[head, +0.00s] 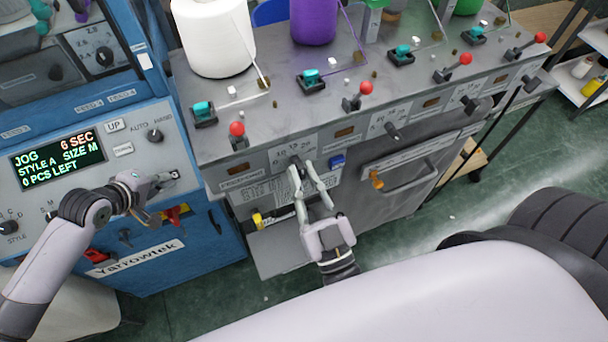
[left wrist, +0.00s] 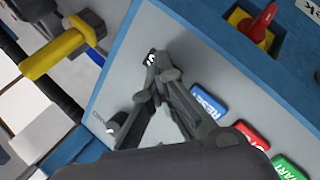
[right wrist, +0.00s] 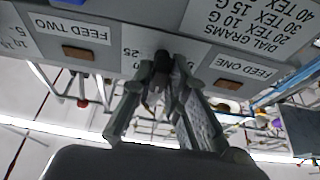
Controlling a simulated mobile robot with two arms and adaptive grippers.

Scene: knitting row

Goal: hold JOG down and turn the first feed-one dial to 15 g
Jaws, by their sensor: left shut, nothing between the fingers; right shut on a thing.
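The control panel display (head: 58,160) reads JOG, 6 SEC, STYLE A, SIZE M, 0 PCS LEFT. My left gripper (head: 172,176) is shut and empty, its tips against the panel. In the left wrist view its tips (left wrist: 152,66) press on or cover a small dark lettered button (left wrist: 150,59), mostly hidden. My right gripper (head: 300,168) is shut on the dark dial knob beside the FEED ONE label (right wrist: 243,66). In the right wrist view the tips (right wrist: 160,75) hide most of the knob and its pointer; a 25 shows beside it.
RESET (left wrist: 208,103), red (left wrist: 251,135) and green START (left wrist: 288,166) buttons lie near my left fingers. A red switch on yellow (left wrist: 256,24) is close too. A DIAL GRAMS chart (right wrist: 250,25) lists 30 TEX 15 G. Red-knobbed levers (head: 237,130) stand above the dials.

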